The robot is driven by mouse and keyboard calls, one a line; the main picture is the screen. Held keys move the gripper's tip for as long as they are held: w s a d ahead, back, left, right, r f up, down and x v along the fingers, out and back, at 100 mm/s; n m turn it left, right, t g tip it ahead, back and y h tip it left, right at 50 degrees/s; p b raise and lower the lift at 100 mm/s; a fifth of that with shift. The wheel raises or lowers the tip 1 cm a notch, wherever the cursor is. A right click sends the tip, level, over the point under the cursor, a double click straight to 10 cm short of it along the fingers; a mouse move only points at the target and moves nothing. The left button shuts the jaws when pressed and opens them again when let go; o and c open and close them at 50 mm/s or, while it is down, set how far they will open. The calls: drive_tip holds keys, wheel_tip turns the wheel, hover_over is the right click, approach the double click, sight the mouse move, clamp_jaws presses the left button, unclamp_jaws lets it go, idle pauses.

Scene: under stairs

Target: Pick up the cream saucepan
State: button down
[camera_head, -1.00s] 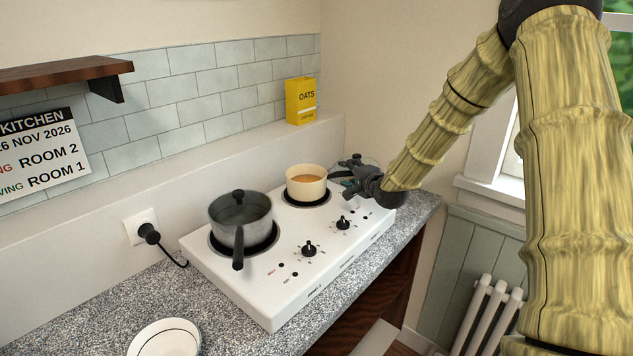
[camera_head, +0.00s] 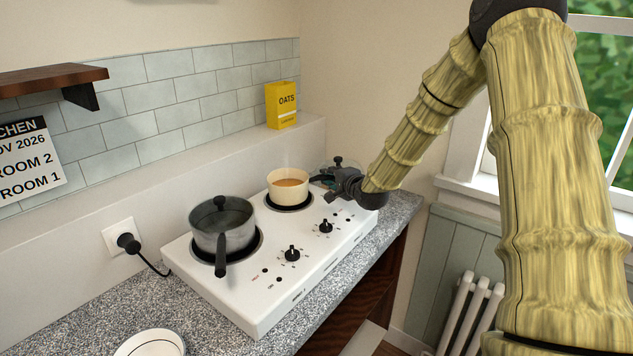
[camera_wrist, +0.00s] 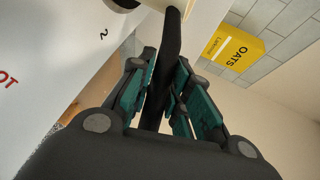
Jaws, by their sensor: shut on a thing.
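The cream saucepan (camera_head: 289,187) sits on the back burner of the white hob, with orange-brown contents showing inside. It looks upright, and I see no clear gap under it. Its dark handle (camera_wrist: 170,38) points toward my gripper (camera_head: 324,180). In the wrist view the handle runs between the teal-padded fingers of my gripper (camera_wrist: 167,72), which are shut on it. Only a sliver of the pan's cream wall shows at the top of that view.
A grey lidded pot (camera_head: 225,232) stands on the front burner of the white hob (camera_head: 262,300). A yellow oats box (camera_head: 282,105) stands on the ledge behind. A white plate (camera_head: 150,345) lies at the front.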

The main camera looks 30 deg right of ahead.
drive_tip(key=shift+r, duration=0.15)
drive_tip(key=shift+r+b, duration=0.9)
drive_tip(key=shift+r, duration=4)
drive_tip(key=c, duration=2.1)
unclamp_jaws()
clamp_jaws()
drive_tip(key=shift+d, duration=0.1)
